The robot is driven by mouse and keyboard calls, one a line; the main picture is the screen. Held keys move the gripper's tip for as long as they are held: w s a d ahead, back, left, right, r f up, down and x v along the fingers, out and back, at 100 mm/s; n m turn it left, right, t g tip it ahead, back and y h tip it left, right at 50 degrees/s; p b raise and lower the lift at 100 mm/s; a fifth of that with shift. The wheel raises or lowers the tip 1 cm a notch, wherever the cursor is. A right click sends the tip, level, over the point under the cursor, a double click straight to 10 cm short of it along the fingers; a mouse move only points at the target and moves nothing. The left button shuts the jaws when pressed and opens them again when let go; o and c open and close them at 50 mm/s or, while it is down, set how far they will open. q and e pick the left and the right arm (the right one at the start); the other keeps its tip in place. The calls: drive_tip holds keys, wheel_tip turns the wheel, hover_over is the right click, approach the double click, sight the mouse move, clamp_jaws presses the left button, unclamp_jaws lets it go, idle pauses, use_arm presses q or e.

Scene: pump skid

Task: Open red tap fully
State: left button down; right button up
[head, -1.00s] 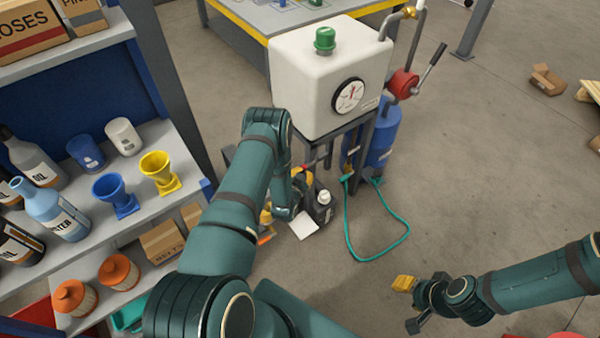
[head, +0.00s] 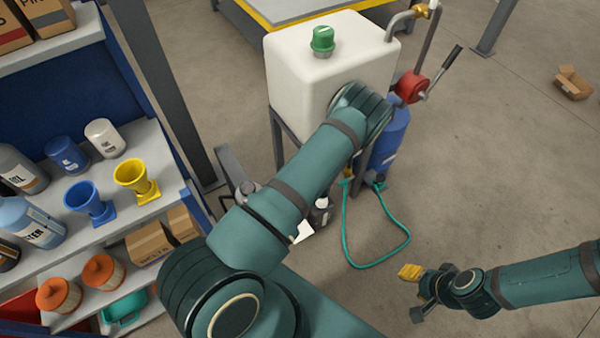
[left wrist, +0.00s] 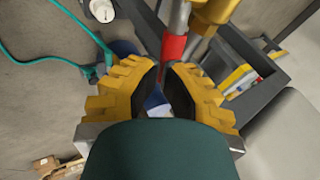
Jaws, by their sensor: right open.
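In the left wrist view a red sleeve-like part (left wrist: 172,48), likely the red tap's handle, lies at the top centre, beside brass fittings (left wrist: 212,12). My left gripper (left wrist: 165,75) has its yellow fingers apart, with a gap between the dark pads. The red part is at or just beyond the fingertips; I cannot tell whether they touch it. In the head view my left arm hides the left gripper and the tap, under the white tank (head: 310,80). My right gripper (head: 414,293) is open and empty above the floor at lower right.
A shelf with bottles, a yellow funnel (head: 136,180) and a blue funnel (head: 90,202) stands at the left. The floor at right is mostly clear.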

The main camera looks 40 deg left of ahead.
use_arm(q)
drive_tip(key=shift+s+a+f, duration=0.1)
drive_tip(key=shift+s+a, duration=0.1)
drive_tip(key=shift+s, duration=0.3)
drive_tip(key=shift+s+a+f, duration=0.1)
drive_tip(key=shift+s+a, duration=0.05)
drive_tip(key=shift+s, duration=0.35)
use_arm(e)
drive_tip(key=shift+s, duration=0.45)
use_arm(q)
drive_tip(key=shift+r, duration=0.1)
